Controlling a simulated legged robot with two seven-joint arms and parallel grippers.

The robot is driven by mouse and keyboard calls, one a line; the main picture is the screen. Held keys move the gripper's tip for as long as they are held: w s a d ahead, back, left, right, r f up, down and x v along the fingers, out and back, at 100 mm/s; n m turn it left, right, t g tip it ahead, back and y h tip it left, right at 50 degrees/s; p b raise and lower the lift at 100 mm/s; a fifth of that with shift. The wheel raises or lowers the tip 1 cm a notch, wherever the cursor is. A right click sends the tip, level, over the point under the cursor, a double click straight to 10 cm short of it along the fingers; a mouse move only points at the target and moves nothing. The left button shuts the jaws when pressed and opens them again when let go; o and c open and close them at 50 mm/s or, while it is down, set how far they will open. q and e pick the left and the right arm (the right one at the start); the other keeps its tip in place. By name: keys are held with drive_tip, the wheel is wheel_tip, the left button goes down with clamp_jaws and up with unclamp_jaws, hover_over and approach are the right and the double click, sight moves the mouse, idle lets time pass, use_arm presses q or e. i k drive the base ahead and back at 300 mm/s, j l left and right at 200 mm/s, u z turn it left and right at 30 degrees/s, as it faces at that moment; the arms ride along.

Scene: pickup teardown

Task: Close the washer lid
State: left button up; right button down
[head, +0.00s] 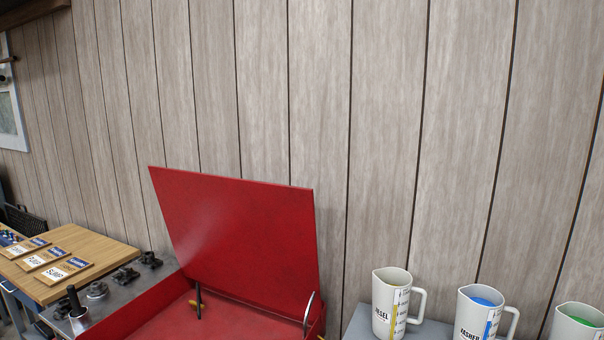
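The washer lid (240,240) is a flat red panel standing open, tilted up and back in front of the wall. It is hinged at the back of the red washer basin (150,318), whose inside shows at the bottom of the head view. The basin's front is cut off by the bottom of the picture. Neither of my grippers is in view.
To the left, a grey bench top (125,290) holds several dark metal parts, beside a wooden-topped table (95,250) with labelled signs. To the right, white jugs (392,300) stand on a grey surface (358,325). The panelled wall (330,90) is close behind the lid.

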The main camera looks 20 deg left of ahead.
sight(255, 240)
drive_tip(key=j+z, duration=0.4)
drive_tip(key=k+j+z, duration=0.15)
drive_tip(key=j+z, duration=0.2)
drive_tip(key=k+j+z, duration=0.1)
drive_tip(key=j+z, duration=0.3)
drive_tip(key=k+j+z, duration=0.2)
drive_tip(key=j+z, duration=0.15)
drive_tip(key=k+j+z, duration=0.2)
drive_tip(key=z, duration=0.2)
